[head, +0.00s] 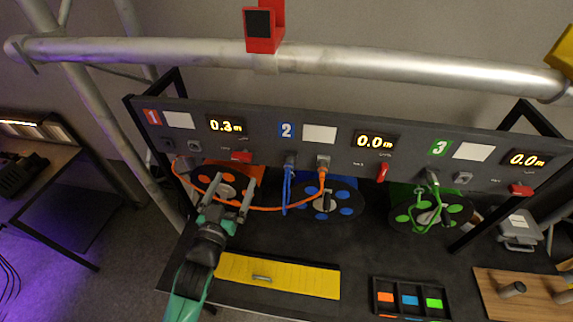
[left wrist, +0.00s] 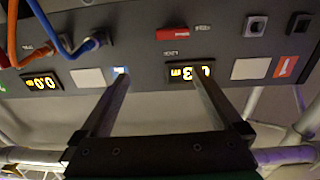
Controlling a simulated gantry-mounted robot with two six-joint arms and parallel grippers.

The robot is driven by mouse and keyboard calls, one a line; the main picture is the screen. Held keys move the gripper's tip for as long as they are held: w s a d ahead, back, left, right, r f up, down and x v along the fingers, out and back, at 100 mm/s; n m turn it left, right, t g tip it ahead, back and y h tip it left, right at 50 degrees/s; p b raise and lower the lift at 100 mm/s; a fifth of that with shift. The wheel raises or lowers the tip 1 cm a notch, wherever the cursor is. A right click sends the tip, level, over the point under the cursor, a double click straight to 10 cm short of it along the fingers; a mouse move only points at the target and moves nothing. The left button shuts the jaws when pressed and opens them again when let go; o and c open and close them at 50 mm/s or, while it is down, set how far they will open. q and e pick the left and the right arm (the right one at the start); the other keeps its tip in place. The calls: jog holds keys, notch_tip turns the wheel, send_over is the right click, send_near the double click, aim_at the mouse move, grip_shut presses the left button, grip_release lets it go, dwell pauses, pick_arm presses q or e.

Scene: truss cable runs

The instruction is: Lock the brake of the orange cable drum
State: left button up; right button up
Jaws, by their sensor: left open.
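The orange cable drum (head: 241,176) sits under panel section 1, partly hidden by my left gripper. Its red brake lever (head: 241,156) lies sideways on the panel below the 0.3 m display (head: 226,125). In the left wrist view the picture is upside down, and the red lever (left wrist: 172,33) lies flat beyond the fingertips. My left gripper (head: 234,186) is open and empty, in front of the drum and below the lever. Its two fingers (left wrist: 163,82) show apart in the left wrist view, not around the lever. My right gripper is not in view.
An orange cable (head: 265,208) loops from section 1 to a socket in section 2. The blue drum (head: 345,205) and green drum (head: 450,212) stand to the right. A yellow tray (head: 310,280) and a dark sorting box (head: 410,283) lie in front. A truss pipe (head: 390,67) crosses above.

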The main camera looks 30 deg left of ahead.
aim_at(240, 159)
pick_arm(q)
jog(key=shift+g, duration=0.3)
jog(key=w+a+f, duration=0.1)
jog(key=w, duration=0.2)
jog(key=w+a, duration=0.2)
jog(key=w, duration=0.1)
jog(key=w+a+f, duration=0.1)
jog(key=w+a, duration=0.1)
jog(key=w, duration=0.1)
jog(key=shift+w+a+f, duration=0.25)
jog(key=shift+f, duration=0.1)
jog(key=c, duration=1.3)
